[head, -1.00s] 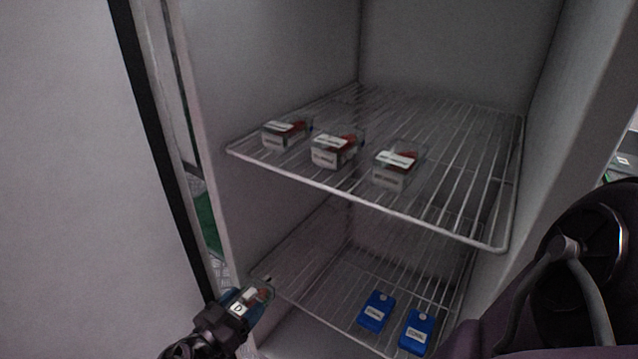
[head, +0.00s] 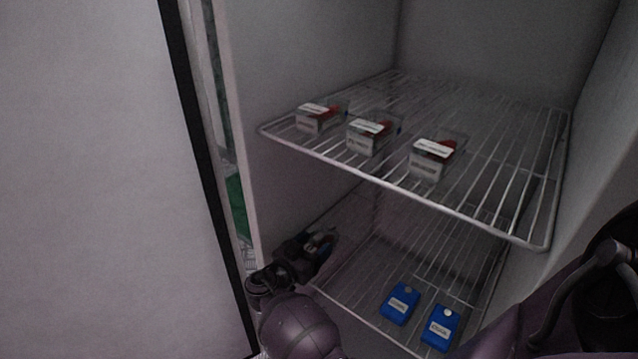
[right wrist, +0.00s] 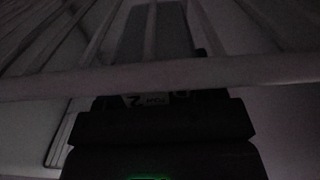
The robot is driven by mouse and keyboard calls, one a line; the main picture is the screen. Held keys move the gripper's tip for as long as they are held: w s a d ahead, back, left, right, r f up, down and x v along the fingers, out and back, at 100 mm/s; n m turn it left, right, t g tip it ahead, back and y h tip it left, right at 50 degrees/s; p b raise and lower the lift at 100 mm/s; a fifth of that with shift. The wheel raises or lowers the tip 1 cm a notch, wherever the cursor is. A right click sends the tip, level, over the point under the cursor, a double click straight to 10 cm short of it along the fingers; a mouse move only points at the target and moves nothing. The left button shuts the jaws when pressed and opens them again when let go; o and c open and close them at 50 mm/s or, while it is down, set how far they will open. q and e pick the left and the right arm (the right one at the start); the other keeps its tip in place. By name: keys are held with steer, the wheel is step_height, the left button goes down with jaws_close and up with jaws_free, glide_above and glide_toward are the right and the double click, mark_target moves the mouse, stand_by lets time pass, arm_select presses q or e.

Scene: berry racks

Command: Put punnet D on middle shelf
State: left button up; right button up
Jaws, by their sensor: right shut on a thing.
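My right gripper (head: 312,246) is shut on punnet D (head: 321,240), at the left side of the open cabinet, between the upper and lower wire shelves. The gripper hides most of the punnet, and its letter is not readable in the head view now. The dark right wrist view shows part of a pale label (right wrist: 148,100) just beyond the gripper, with shelf bars (right wrist: 150,75) crossing close in front. The lower wire shelf (head: 345,302) is beside and below the gripper. I cannot tell whether punnet and shelf touch. My left gripper is not in view.
The upper wire shelf (head: 490,217) holds three labelled clear punnets, left (head: 318,118), middle (head: 368,137) and right (head: 432,158), near its front edge. Two blue packs (head: 400,304) (head: 441,328) lie on the lower shelf at the right. The cabinet door (head: 110,180) stands at the left.

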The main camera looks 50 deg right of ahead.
steer(key=shift+d+f+b, duration=0.4)
steer(key=shift+d+f, duration=0.45)
steer(key=shift+d, duration=0.3)
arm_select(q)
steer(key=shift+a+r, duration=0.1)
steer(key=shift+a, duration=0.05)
arm_select(e)
steer(key=shift+w+r, duration=0.1)
steer(key=o, duration=0.9)
steer(key=shift+o, duration=0.3)
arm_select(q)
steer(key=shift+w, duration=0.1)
